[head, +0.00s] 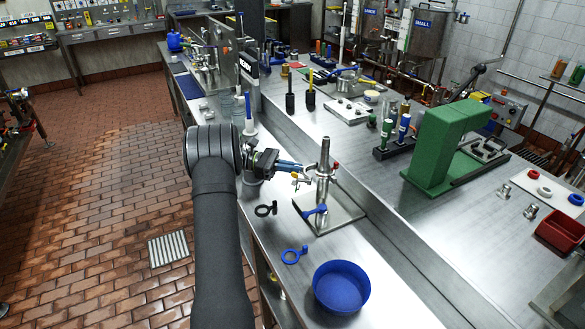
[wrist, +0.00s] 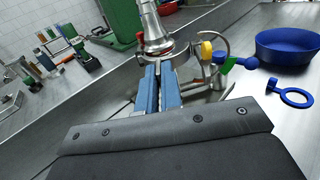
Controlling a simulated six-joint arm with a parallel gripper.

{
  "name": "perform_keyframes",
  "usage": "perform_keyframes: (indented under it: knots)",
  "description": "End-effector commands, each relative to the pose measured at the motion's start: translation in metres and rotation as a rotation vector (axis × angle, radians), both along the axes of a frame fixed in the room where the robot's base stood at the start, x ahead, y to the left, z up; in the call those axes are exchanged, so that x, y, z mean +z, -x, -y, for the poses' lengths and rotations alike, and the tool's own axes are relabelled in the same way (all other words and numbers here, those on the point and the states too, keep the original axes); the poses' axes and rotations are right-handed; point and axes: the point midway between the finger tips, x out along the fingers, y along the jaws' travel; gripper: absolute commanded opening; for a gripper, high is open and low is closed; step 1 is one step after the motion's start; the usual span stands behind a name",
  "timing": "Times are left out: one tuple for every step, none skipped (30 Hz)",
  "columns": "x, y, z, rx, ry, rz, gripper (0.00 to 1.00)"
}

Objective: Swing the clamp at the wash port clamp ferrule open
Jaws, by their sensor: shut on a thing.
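The wash port (head: 325,160) is an upright, stepped steel fitting on a flat steel plate; its lower part also shows in the wrist view (wrist: 152,28). My gripper (head: 308,168) reaches it from the left. In the wrist view, its two blue fingers (wrist: 157,66) are close together at the foot of the fitting, shut on what looks like part of the metal clamp (wrist: 158,50) around the ferrule. The fingers hide most of the held part. A curved steel piece (wrist: 226,42) stands out beside the fitting, near a yellow knob (wrist: 206,50); I cannot tell whether it belongs to the clamp.
A blue bowl (head: 341,286), a blue ring tool (head: 294,255) and a black ring tool (head: 266,209) lie on the bench near the plate (head: 345,212). A blue-handled valve (head: 315,211) is low beside the port. A green block frame (head: 445,150) stands at right.

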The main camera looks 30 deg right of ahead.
Motion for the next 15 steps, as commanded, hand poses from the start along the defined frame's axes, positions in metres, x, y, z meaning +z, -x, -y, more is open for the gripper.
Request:
perform_keyframes:
  knots:
    - [0.0003,0.0001,-0.0002,0.0,0.001,-0.001,0.0]
    - [0.0003,0.0001,-0.0001,0.0,0.001,-0.001,0.11]
    - [0.0003,0.0001,-0.0001,0.0,0.001,-0.001,0.19]
    - [0.0003,0.0001,-0.0001,0.0,0.001,-0.001,0.25]
    - [0.0003,0.0001,-0.0001,0.0,0.001,-0.001,0.27]
    - [0.0003,0.0001,-0.0001,0.0,0.001,-0.001,0.27]
    - [0.0003,0.0001,-0.0001,0.0,0.001,-0.001,0.27]
    - [0.0003,0.0001,-0.0001,0.001,0.001,-0.001,0.27]
    - [0.0002,0.0001,-0.0001,0.001,0.001,-0.001,0.27]
    - [0.0002,0.0001,0.0,0.001,0.001,-0.001,0.27]
    - [0.0002,0.0001,0.0,0.001,0.001,-0.001,0.27]
    - [0.0002,0.0001,0.0,0.001,0.001,-0.001,0.27]
    - [0.0003,0.0002,-0.0001,0.002,0.001,-0.001,0.27]
    - [0.0003,0.0004,-0.0001,0.004,0.001,-0.001,0.27]
    - [0.0003,0.0008,-0.0003,0.009,0.001,-0.001,0.27]
